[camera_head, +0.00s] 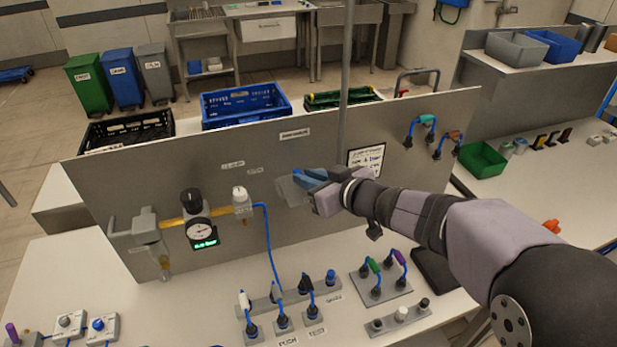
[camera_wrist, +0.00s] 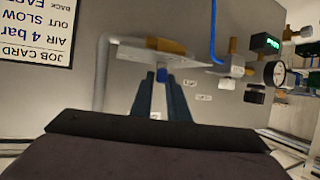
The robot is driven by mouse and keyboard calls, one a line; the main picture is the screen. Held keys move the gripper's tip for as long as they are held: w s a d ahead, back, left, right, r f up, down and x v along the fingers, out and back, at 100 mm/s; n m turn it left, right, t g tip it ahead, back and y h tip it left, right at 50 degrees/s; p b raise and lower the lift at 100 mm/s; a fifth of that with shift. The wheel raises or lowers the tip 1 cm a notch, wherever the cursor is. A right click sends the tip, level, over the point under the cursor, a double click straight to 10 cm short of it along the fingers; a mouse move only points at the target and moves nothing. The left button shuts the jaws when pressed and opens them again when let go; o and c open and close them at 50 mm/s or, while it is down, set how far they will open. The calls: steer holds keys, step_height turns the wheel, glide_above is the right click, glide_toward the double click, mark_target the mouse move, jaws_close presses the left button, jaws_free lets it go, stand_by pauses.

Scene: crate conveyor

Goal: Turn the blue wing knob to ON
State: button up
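The blue wing knob (camera_wrist: 162,76) shows as a small blue piece in the wrist view, in front of a grey valve body (camera_wrist: 135,58). In the head view the grey body (camera_head: 292,192) shows on the upright panel, and my gripper covers the knob. My gripper (camera_head: 308,178) has blue-grey fingers that point at this body. In the wrist view its two fingers (camera_wrist: 162,84) stand apart, their tips at either side of the knob. I cannot tell whether they touch it. The knob's ON mark is not readable.
A gauge (camera_head: 200,232) with a black knob above it and a white-topped regulator (camera_head: 241,198) sit left on the panel (camera_head: 340,205). A blue hose (camera_head: 268,240) runs down to plugs on the bench. A job card (camera_head: 366,158) is behind my wrist. Crates stand behind the panel.

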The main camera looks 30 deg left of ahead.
jaws_close()
steer(key=p, duration=0.1)
steer(key=g+p, duration=0.1)
steer(key=shift+w+r+n+p, duration=0.1)
steer(key=shift+r+n+p, duration=0.15)
steer(key=shift+n+p, duration=0.1)
steer(key=n+p, duration=0.1)
steer(key=p, duration=0.2)
steer(key=shift+d+r+g, duration=0.1)
steer(key=shift+g, duration=0.3)
steer(key=n+g+p, duration=0.1)
steer(key=p, duration=0.1)
steer(key=n+g+y+p, duration=0.1)
steer(key=g+p, duration=0.1)
steer(key=p, duration=0.1)
steer(key=shift+w+n+p, duration=0.25)
steer(key=shift+p, duration=0.1)
steer(key=n+g, duration=0.1)
steer(key=g+p, duration=0.1)
steer(key=n+g, duration=0.1)
steer(key=shift+w+f+n+p, duration=0.25)
steer(key=shift+f+n+p, duration=0.05)
steer(key=shift+f, duration=0.05)
steer(key=shift+n+g, duration=0.6)
steer(key=shift+g, duration=0.1)
steer(key=shift+n+g, duration=0.4)
steer(key=shift+g, duration=0.1)
